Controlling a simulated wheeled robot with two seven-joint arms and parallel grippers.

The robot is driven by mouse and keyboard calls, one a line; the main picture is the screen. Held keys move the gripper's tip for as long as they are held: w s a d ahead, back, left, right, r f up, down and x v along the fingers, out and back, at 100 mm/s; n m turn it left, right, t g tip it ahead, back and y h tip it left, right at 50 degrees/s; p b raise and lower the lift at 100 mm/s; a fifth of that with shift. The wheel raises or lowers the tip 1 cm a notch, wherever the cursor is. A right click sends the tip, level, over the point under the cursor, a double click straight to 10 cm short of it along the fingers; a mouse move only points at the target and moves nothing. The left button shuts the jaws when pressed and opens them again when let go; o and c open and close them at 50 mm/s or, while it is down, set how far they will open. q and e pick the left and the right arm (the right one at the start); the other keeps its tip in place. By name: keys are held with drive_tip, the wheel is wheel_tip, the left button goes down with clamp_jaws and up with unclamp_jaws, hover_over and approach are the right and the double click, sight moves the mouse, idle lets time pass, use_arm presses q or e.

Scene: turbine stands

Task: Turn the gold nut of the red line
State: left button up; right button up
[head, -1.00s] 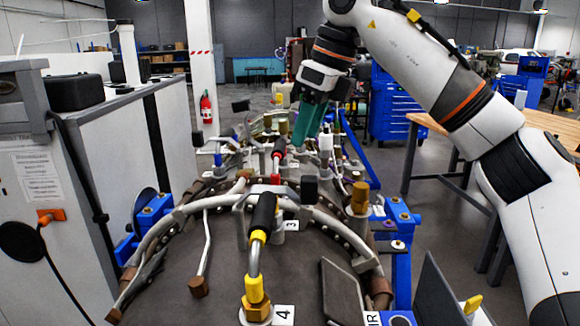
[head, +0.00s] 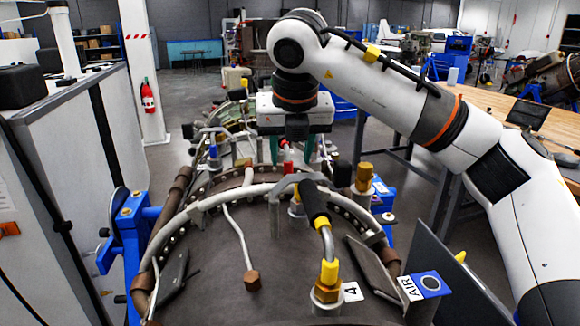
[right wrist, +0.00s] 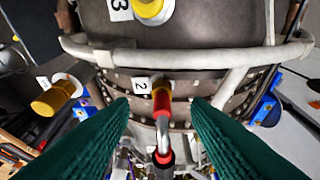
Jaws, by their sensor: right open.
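The gold nut (right wrist: 160,86) of the red line shows in the right wrist view beside a white label 2. A red collar (right wrist: 162,104) sits against it, and a bent silver tube runs from there to a second red collar and black sleeve. My right gripper (right wrist: 160,110) is open, its green fingers on either side of this line with gaps on both sides. In the head view my right gripper (head: 292,155) points down over the red line (head: 288,167); the nut is hidden there. My left gripper is not in view.
A yellow-collared line (head: 328,270) with label 4 stands in front on the turbine casing (head: 220,280). A pale curved pipe (head: 215,197) crosses the casing. Another gold fitting (head: 364,174) stands to the right. A wooden table (head: 500,110) is at the right.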

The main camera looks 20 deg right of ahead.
sight(289, 171)
drive_tip(key=x, duration=0.4)
drive_tip(key=shift+w+a+p, duration=0.1)
drive_tip(key=shift+w+p, duration=0.05)
drive_tip(key=shift+p, duration=0.25)
drive_tip(key=shift+w+f, duration=0.2)
drive_tip(key=shift+f, duration=0.45)
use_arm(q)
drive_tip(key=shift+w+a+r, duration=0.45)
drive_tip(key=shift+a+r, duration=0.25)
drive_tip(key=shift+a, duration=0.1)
